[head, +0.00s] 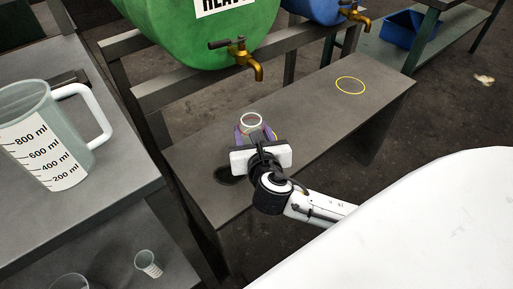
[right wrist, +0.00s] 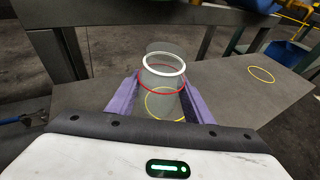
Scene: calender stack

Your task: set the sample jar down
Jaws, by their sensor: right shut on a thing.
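The sample jar is a clear cup with a white ring near its top; it shows in the head view (head: 252,121) and the right wrist view (right wrist: 162,68). My right gripper (head: 254,133) has its purple fingers on both sides of the jar and is shut on it, as the right wrist view (right wrist: 162,90) also shows. The jar looks upright over the grey bench (head: 310,110). A red ring and a lower yellow ring show at the jar in the wrist view. I cannot tell whether its base touches the bench. My left gripper is out of view.
A yellow circle (head: 350,85) marks a clear part of the bench to the right. A green barrel (head: 205,35) with a brass tap (head: 243,58) stands behind. A measuring jug (head: 50,135) is on the left table. A dark round object (head: 226,176) lies near my gripper.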

